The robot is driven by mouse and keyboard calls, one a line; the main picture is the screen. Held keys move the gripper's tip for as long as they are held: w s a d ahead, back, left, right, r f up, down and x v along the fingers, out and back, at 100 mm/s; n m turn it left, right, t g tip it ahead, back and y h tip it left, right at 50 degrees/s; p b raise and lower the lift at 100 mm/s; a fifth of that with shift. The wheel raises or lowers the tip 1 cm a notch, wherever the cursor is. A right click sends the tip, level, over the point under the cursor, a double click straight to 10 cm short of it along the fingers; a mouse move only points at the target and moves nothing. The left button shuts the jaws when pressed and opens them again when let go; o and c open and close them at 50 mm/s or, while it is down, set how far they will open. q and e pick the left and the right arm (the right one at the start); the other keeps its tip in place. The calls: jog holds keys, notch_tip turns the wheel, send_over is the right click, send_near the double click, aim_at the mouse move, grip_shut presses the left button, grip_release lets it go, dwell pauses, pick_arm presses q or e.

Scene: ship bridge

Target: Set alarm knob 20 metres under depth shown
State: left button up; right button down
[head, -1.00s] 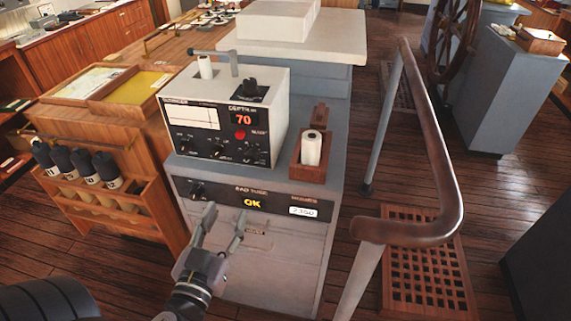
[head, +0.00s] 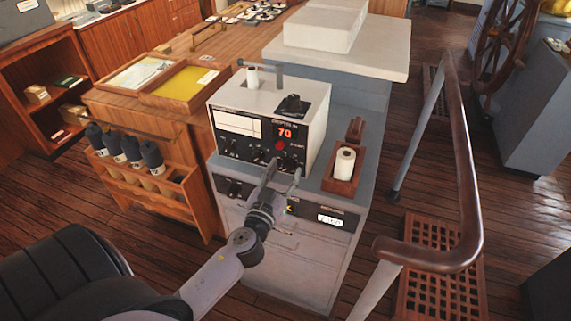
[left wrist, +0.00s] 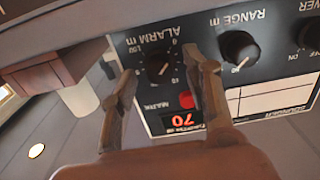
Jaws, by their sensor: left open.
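The white depth sounder (head: 228,97) stands on the grey cabinet. Its red display (head: 285,132) reads 70, also in the left wrist view (left wrist: 183,120). That view is upside down and shows the black alarm knob (left wrist: 158,65), marked ALARM m, beside the range knob (left wrist: 240,48). The alarm knob's exact setting is too small to read. My left gripper (head: 283,172) is open in front of the sounder's lower right. In the left wrist view its two fingers (left wrist: 164,72) show on either side of the alarm knob; contact cannot be told. My right gripper is out of view.
A red button (left wrist: 186,99) sits by the display, close to one finger. A wooden box with a paper roll (head: 344,164) stands right of the sounder. A lower panel (head: 330,218) is partly hidden by my gripper. A handrail (head: 463,170) runs at right.

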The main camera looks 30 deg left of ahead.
pick_arm(q)
jog(key=shift+w+a, duration=0.1)
jog(key=shift+w, duration=0.55)
jog(key=shift+c, duration=0.5)
grip_shut()
